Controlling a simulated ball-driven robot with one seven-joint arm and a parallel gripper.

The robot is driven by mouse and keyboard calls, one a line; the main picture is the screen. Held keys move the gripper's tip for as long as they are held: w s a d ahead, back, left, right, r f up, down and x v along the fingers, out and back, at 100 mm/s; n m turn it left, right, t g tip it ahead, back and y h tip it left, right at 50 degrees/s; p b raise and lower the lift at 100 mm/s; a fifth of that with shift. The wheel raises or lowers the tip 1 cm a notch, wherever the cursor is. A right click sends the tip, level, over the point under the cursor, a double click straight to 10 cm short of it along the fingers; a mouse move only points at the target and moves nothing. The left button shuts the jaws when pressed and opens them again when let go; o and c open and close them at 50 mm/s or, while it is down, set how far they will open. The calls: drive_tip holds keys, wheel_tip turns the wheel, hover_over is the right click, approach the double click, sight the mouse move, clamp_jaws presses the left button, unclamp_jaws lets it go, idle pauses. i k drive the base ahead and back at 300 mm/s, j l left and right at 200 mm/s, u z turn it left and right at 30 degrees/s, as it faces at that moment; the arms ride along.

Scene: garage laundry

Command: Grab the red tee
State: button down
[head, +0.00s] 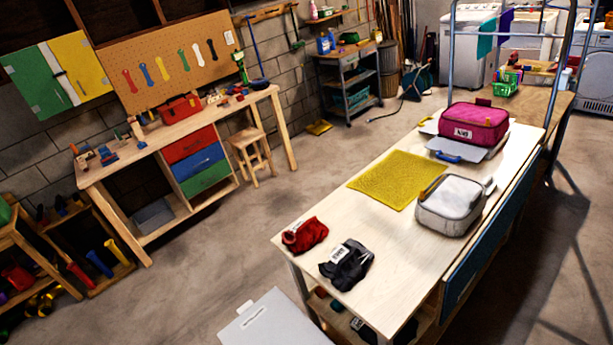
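The red tee (306,235) is a small crumpled red bundle with a pale label on its left side. It lies on the light wooden table (320,262) near that table's left corner. A black bundle of cloth (347,265) with a white label lies just to its lower right, with a narrow gap between them. My gripper does not show in the head view, so I cannot see its fingers or whether it holds anything. Nothing covers the red tee.
A yellow mat (398,180), a grey-white bag (451,206) and a pink bag (473,124) lie farther back on the table. A workbench (130,165) with coloured drawers and a stool (252,155) stand at the left. The concrete floor between bench and table is clear.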

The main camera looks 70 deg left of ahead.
sight(304, 235)
drive_tip(key=k+l+u, duration=0.15)
drive_tip(key=l+u, duration=0.15)
drive_tip(key=l, duration=0.15)
drive_tip(key=k+l+u, duration=0.25)
drive_tip(key=l, duration=0.15)
drive_tip(key=k+l+u, duration=0.3)
drive_tip(key=i+u, duration=0.1)
drive_tip(key=u, duration=1)
drive_tip(key=i+l+u, duration=0.2)
drive_tip(key=i+l, duration=0.2)
drive_tip(key=i, duration=0.15)
drive_tip(key=i+l+u, duration=0.2)
drive_tip(key=i+l, duration=0.3)
drive_tip(key=i+l+u, duration=0.15)
drive_tip(key=i+l, duration=0.3)
drive_tip(key=l, duration=0.15)
drive_tip(key=i+l+u, duration=0.2)
drive_tip(key=i+l, duration=0.25)
drive_tip(key=l, duration=0.15)
